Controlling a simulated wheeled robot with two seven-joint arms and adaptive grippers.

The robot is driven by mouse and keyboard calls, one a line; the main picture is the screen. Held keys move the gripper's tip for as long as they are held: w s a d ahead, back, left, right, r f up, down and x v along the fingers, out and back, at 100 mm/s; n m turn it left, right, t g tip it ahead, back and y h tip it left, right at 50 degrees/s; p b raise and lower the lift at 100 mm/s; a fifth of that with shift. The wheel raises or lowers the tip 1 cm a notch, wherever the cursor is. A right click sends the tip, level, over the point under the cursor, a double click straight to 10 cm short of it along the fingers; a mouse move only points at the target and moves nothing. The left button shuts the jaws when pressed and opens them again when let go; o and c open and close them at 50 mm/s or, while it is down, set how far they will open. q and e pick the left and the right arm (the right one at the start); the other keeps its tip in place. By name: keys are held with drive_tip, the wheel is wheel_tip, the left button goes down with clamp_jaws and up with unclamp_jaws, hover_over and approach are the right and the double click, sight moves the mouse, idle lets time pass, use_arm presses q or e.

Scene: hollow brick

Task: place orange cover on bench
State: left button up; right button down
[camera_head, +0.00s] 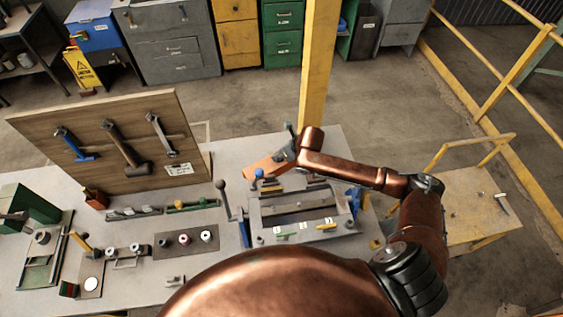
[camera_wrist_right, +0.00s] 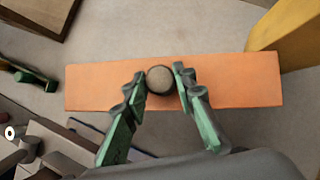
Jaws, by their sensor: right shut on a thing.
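The orange cover (camera_wrist_right: 235,92) is a flat oblong plate with a round dark-rimmed knob (camera_wrist_right: 161,79) on top. My right gripper (camera_wrist_right: 162,85) has its two green fingers on either side of the knob and is shut on it. In the head view the orange cover (camera_head: 266,168) shows at the far side of the grey bench (camera_head: 225,160), partly hidden by my right gripper (camera_head: 287,150). I cannot tell whether the cover touches the bench or hangs above it. My left gripper does not show.
A grey fixture (camera_head: 300,213) with small parts stands on the bench in front of the cover. A wooden tool board (camera_head: 115,140) stands at the left. A yellow post (camera_head: 318,70) rises just behind the cover. A side table (camera_head: 465,205) is at the right.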

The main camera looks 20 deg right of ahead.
sight(283, 162)
drive_tip(key=shift+f, duration=3.1)
drive_tip(key=c, duration=1.6)
unclamp_jaws()
drive_tip(key=shift+r, duration=0.15)
drive_tip(key=v, duration=1.2)
